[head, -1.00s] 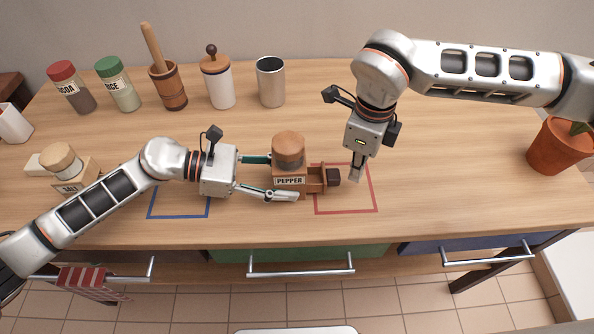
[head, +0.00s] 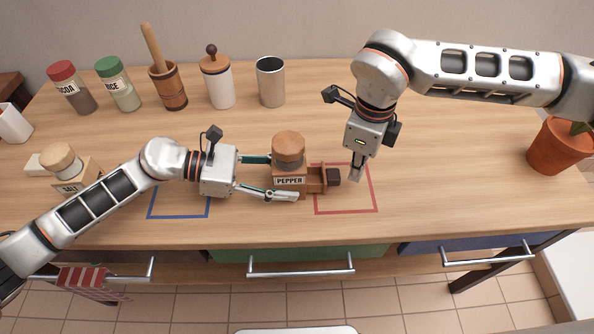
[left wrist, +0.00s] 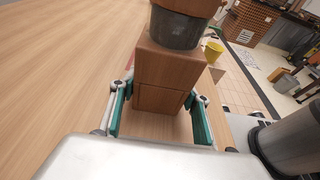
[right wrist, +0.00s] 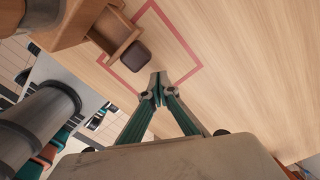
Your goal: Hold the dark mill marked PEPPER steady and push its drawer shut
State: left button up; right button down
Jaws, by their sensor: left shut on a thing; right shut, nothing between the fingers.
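The dark mill marked PEPPER (head: 289,181) stands upright on the table. Its drawer (head: 316,179) sticks out to the right, with a dark knob (head: 333,177) at its end. My left gripper (head: 283,178) is shut on the mill's body from the left; the left wrist view shows the mill (left wrist: 168,75) between its fingers. My right gripper (head: 356,178) is shut and empty, just right of the knob with a small gap. The right wrist view shows the open drawer (right wrist: 113,37) and the knob (right wrist: 135,57) beyond the fingertips (right wrist: 157,83).
A red outline (head: 375,190) lies under the drawer's end, and a blue outline (head: 152,205) lies left. The SALT mill (head: 70,180) stands far left. Jars, a mortar (head: 169,88) and a metal cup (head: 270,82) line the back. A plant pot (head: 556,148) stands right.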

aim_at(334, 174)
jog(key=shift+a, duration=0.45)
jog(key=shift+a, duration=0.35)
jog(key=shift+a, duration=1.7)
jog(key=shift+d, duration=0.75)
